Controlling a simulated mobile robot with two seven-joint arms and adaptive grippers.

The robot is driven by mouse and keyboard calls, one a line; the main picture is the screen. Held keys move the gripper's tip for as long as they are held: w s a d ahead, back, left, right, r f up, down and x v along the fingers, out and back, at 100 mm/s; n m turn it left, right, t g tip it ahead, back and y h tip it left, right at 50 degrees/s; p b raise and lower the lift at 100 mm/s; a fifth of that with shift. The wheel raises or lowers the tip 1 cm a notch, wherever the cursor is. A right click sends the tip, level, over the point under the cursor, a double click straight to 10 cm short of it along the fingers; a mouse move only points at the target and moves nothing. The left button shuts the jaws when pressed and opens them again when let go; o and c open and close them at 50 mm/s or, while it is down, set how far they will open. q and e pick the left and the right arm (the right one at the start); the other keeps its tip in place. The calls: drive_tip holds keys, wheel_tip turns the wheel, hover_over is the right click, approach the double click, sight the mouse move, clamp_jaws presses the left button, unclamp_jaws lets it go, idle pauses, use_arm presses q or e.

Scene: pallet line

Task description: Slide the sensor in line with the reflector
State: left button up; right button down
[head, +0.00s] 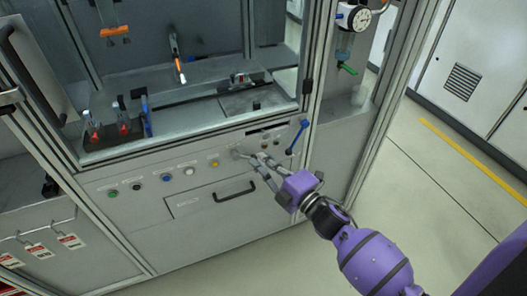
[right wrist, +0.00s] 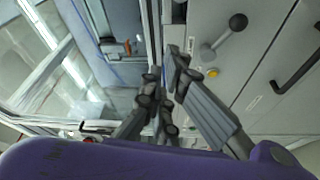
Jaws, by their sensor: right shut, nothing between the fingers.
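My right gripper (head: 257,160) is shut and empty. It is in front of the machine's front panel, below the opening and right of the yellow button (head: 214,163). In the right wrist view its fingertips (right wrist: 165,75) are beside the panel edge. Inside the cabinet, a slanted post with an orange-and-white tip (head: 180,70) stands in the middle, and an orange piece (head: 115,31) hangs at the upper left. A small red-and-dark fitting (head: 240,78) sits at the back right. I cannot tell which of these is the sensor or the reflector. My left gripper is not in view.
A blue-handled lever (head: 298,135) stands right of the gripper. A drawer with a black handle (head: 235,191) is below. A row of coloured buttons lies left. Red clamps (head: 125,128) stand inside the cabinet. The floor at right is clear.

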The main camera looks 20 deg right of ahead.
drive_tip(key=x, duration=0.9)
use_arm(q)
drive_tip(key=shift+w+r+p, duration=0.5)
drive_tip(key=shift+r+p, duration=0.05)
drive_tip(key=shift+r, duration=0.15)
use_arm(e)
drive_tip(key=shift+d+f, duration=0.2)
drive_tip(key=shift+d, duration=0.5)
drive_tip(key=shift+d+f, duration=0.2)
drive_tip(key=shift+d, duration=0.45)
drive_tip(key=shift+d+f, duration=0.2)
drive_tip(key=shift+d, duration=0.5)
